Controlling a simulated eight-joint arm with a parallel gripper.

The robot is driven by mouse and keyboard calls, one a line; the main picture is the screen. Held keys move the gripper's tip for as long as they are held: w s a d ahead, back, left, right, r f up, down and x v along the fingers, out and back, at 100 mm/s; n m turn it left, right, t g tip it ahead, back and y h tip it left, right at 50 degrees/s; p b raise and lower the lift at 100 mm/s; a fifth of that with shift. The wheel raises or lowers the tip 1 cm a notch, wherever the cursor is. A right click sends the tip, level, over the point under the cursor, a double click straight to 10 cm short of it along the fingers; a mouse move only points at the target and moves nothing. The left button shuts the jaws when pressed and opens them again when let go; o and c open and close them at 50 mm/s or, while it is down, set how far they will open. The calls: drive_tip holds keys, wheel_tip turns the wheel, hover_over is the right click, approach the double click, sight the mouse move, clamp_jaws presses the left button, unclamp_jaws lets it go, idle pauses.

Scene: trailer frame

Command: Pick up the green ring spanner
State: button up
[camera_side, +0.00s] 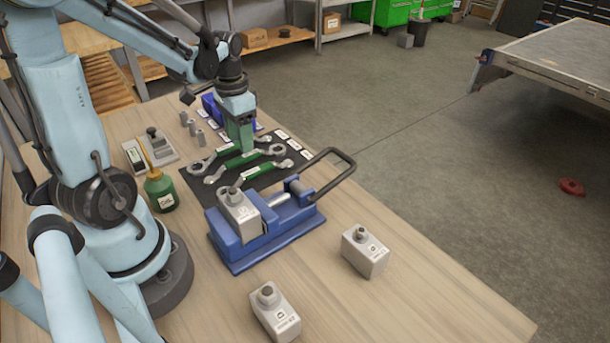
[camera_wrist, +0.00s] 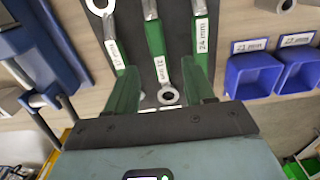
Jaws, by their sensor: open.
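Three green-handled spanners lie side by side on a dark mat (camera_side: 265,181), so I cannot tell which the task means. In the wrist view they are a left spanner (camera_wrist: 109,32) with a ring at its far end, a middle spanner (camera_wrist: 154,38) whose near end is a ring (camera_wrist: 168,95), and a right spanner (camera_wrist: 200,40) tagged 24 mm. My gripper (camera_side: 240,150) points down over the mat. In the wrist view my gripper (camera_wrist: 160,72) is open, its green fingers either side of the middle spanner's near part. Contact cannot be told.
A blue vise (camera_side: 235,247) with a black handle and a grey block stands in front of the mat. Two grey blocks (camera_side: 365,252) (camera_side: 275,312) stand nearer. A green bottle (camera_side: 160,192) stands left. Blue bins (camera_wrist: 250,75) lie beyond the mat. The bench's right front is clear.

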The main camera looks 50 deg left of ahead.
sight(246, 161)
drive_tip(key=shift+w+f, duration=0.1)
drive_tip(key=shift+f, duration=2.7)
drive_tip(key=shift+c, duration=0.3)
clamp_jaws()
